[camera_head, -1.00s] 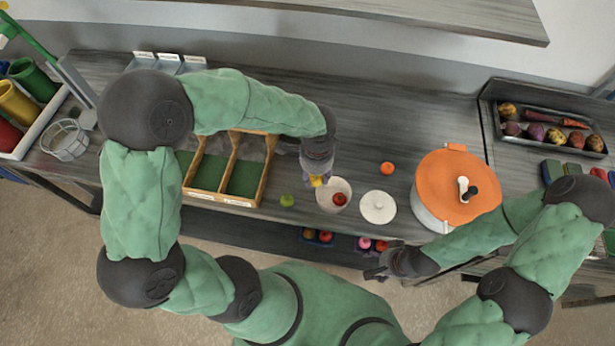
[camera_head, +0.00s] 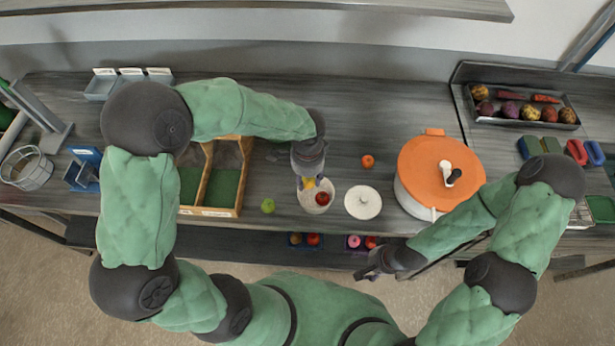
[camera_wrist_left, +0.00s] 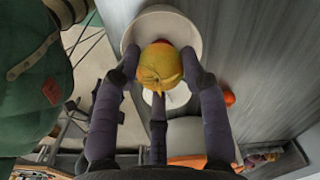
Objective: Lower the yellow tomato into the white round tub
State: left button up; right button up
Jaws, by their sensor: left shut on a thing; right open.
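My left gripper (camera_head: 309,183) is shut on the yellow tomato (camera_wrist_left: 160,66), which shows large between the fingers in the left wrist view. In the head view the tomato (camera_head: 308,184) is mostly covered by the gripper. The white round tub (camera_head: 309,204) stands on the counter under and just in front of it, with a red tomato (camera_head: 322,198) inside. In the wrist view the tomato overlaps the tub (camera_wrist_left: 133,38); its exact height over the rim cannot be told. My right gripper (camera_head: 368,270) is open and empty in front of the counter's edge.
A white round lid (camera_head: 363,202) lies right of the tub. An orange tomato (camera_head: 367,161) and a green one (camera_head: 268,205) lie loose nearby. A big orange-lidded pot (camera_head: 425,165) stands right; a wooden divided box (camera_head: 222,210) stands left.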

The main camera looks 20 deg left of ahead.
dwell(0.4)
pick_arm(q)
jog(key=shift+f+b, duration=2.05)
jog(key=shift+f, duration=0.65)
jog(key=o, duration=1.1)
notch_tip(320, 180, up, 12)
